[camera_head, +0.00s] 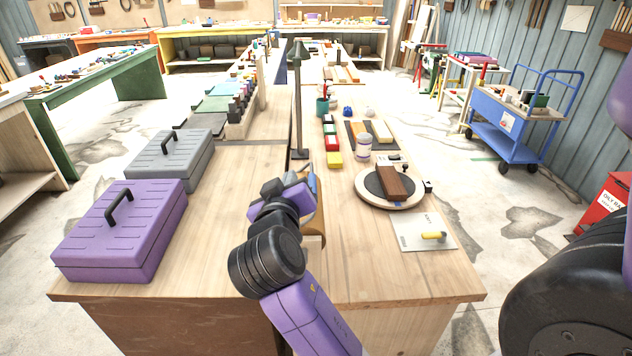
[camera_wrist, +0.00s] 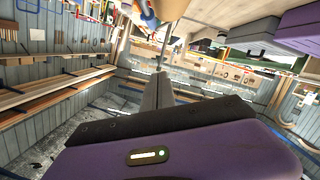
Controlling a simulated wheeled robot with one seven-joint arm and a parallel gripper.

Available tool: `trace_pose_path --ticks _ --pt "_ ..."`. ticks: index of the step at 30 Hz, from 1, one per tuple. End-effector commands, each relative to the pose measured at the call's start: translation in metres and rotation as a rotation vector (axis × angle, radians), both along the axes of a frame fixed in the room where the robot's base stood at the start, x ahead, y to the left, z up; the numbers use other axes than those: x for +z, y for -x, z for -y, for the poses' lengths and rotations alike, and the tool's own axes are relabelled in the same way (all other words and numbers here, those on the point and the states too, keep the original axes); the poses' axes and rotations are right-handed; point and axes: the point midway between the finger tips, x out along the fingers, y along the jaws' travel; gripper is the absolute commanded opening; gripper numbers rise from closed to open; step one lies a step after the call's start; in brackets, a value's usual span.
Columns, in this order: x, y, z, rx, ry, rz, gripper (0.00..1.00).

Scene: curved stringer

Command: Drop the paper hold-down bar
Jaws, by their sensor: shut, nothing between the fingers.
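My arm reaches over the middle of the bench in the head view, with its end part (camera_head: 296,196) above the gap between the boards. My gripper (camera_wrist: 162,78) shows in the wrist view with its two grey fingers together and nothing between them. A curled tan sheet (camera_head: 318,241), perhaps paper, is partly hidden behind my arm. I cannot clearly pick out a paper hold-down bar; it may be hidden by my arm. A tall dark post (camera_head: 298,105) stands on the bench just beyond my gripper.
A purple toolbox (camera_head: 118,235) and a grey toolbox (camera_head: 168,160) stand at the left. At the right are a round turntable (camera_head: 365,190) with a brown block, a pale cup (camera_head: 364,147) and a white sheet (camera_head: 418,236) with a yellow-handled piece.

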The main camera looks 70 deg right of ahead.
Motion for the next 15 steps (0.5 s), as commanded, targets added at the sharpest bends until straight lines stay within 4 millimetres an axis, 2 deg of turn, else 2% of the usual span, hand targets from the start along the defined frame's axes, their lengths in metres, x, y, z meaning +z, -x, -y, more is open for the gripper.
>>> trace_pose_path --ticks 3,8,15 --pt "-0.009 0.009 0.001 -0.041 -0.048 0.024 0.0" --pt "-0.012 0.007 0.012 -0.05 -0.055 0.034 0.0" --pt "-0.021 -0.004 0.052 -0.051 -0.056 0.033 0.0"
